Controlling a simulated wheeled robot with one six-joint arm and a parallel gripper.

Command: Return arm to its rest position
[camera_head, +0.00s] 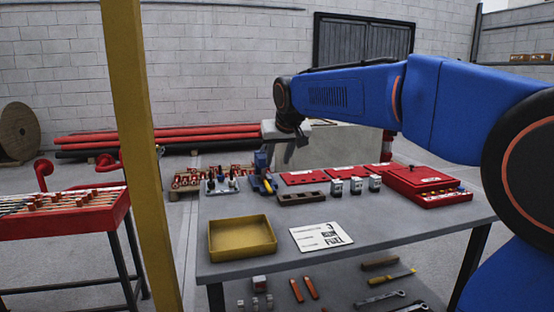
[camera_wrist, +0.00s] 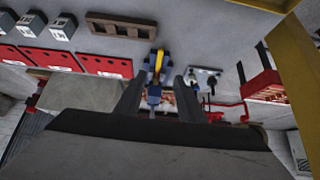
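My blue arm (camera_head: 350,92) reaches from the right edge across the back of the grey workbench (camera_head: 390,225). My gripper (camera_head: 288,154) hangs from its end above the far side of the bench, in front of a pale block. In the wrist view, the two dark fingers of my gripper (camera_wrist: 158,92) stand apart. A blue tool with a yellow handle (camera_wrist: 157,64) shows in the gap between them. In the head view that blue tool (camera_head: 262,175) stands on the bench, left of and below my gripper. No held object is visible.
The bench carries a yellow tray (camera_head: 241,250), a white printed card (camera_head: 321,236), a brown slotted block (camera_head: 301,198), small grey boxes (camera_head: 355,185) and a red case (camera_head: 422,178). A yellow post (camera_head: 140,150) stands left, beside a red parts table (camera_head: 65,219).

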